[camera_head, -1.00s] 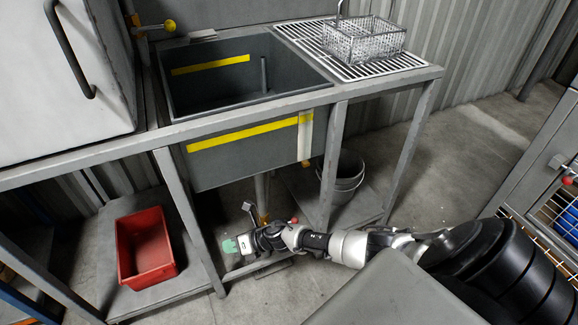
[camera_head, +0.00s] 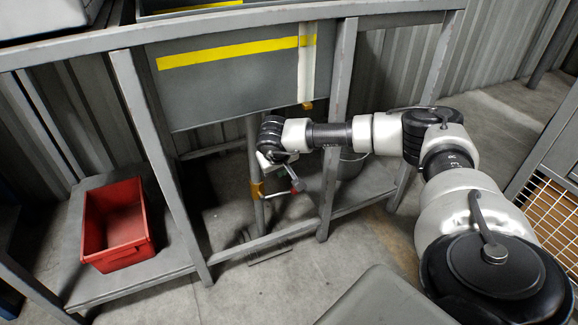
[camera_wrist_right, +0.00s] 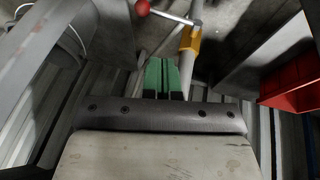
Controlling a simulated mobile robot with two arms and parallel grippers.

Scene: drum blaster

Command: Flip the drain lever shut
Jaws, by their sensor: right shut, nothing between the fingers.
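The drain lever is a thin metal rod with a red ball end (camera_head: 298,186), fixed to an orange-yellow valve (camera_head: 257,190) on the vertical drain pipe under the sink. It sticks out sideways across the pipe, roughly level in the head view. In the right wrist view the red ball (camera_wrist_right: 143,8) and the yellow valve (camera_wrist_right: 190,38) are at the top. My right gripper (camera_wrist_right: 161,78) is shut and empty, its green fingertips together and apart from the lever. In the head view the right gripper's body (camera_head: 268,158) is just above the valve; its fingertips are hidden. My left gripper is out of view.
The sink basin (camera_head: 230,85) hangs above the pipe, between grey table legs (camera_head: 338,120). A red bin (camera_head: 118,228) stands on the low shelf at left. A grey bucket (camera_head: 352,166) is behind the right leg. A low bar (camera_head: 245,246) crosses below the pipe.

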